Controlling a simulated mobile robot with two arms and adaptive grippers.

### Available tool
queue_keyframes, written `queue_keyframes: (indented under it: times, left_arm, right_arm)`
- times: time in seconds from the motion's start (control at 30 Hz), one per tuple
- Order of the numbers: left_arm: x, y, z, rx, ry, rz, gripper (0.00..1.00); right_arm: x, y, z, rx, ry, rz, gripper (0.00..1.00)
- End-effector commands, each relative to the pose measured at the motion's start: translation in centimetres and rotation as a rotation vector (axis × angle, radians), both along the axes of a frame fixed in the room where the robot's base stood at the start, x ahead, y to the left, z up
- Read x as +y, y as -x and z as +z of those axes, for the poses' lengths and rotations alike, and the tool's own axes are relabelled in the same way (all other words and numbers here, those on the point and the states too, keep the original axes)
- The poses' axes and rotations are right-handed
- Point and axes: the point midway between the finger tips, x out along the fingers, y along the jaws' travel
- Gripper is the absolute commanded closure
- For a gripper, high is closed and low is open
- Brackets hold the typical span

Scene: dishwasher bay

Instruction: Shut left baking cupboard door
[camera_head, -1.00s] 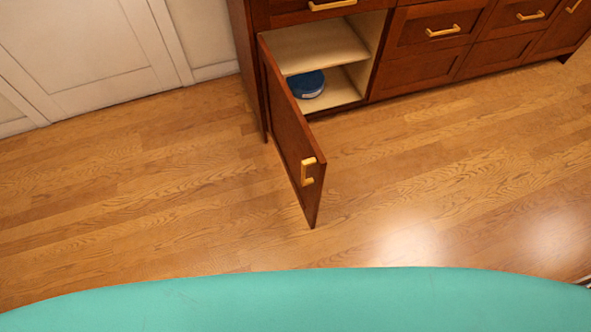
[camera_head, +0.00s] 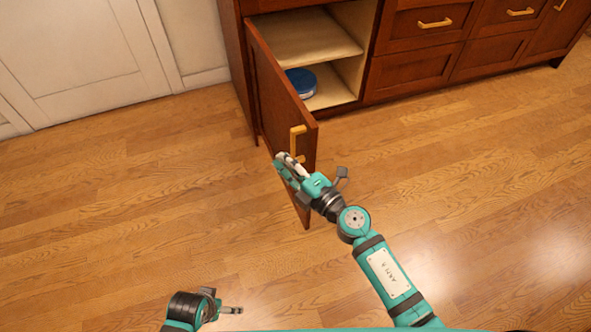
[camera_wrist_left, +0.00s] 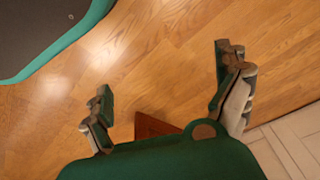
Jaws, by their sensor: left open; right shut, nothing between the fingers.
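The left cupboard door (camera_head: 275,95) is red-brown wood and stands wide open, swung out from the cabinet's left side in the head view. Its gold handle (camera_head: 297,138) is near the free edge; my right gripper partly hides its lower end. My right gripper (camera_head: 281,162) is shut and empty, in front of the door just below the handle; I cannot tell whether it touches. My left gripper (camera_head: 232,310) is low in the head view, away from the door. In the left wrist view its fingers (camera_wrist_left: 164,72) are spread and empty, with a red-brown panel (camera_wrist_left: 152,125) beyond.
The open cupboard has pale shelves (camera_head: 305,40) and a blue round container (camera_head: 301,82) on the lower one. Drawers (camera_head: 420,35) with gold handles continue right. A white panelled door (camera_head: 80,50) is at left. The wooden floor (camera_head: 450,190) around is clear.

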Motion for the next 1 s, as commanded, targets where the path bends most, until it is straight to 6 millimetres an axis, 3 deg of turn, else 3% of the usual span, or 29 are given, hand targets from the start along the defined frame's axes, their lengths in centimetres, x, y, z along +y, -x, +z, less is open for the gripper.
queue_keyframes:
  times: [0.23,0.33,0.5,1.0]
  left_arm:
    - [-0.1,-0.7,2.4,-0.018,0.002,0.002,0.00]
    - [-0.1,-0.9,3.9,-0.025,0.002,0.004,0.00]
    - [0.0,-1.0,5.7,-0.032,0.002,0.005,0.00]
    - [0.0,-1.1,6.4,-0.035,0.003,0.006,0.00]
  right_arm:
    - [3.5,-4.2,-0.1,-0.001,-0.002,-0.001,1.00]
    - [1.4,-4.7,-0.3,-0.001,0.002,-0.004,1.00]
    - [0.0,-5.2,-0.2,0.001,0.000,-0.002,1.00]
    - [-0.6,-5.4,-0.1,0.002,-0.001,-0.002,1.00]
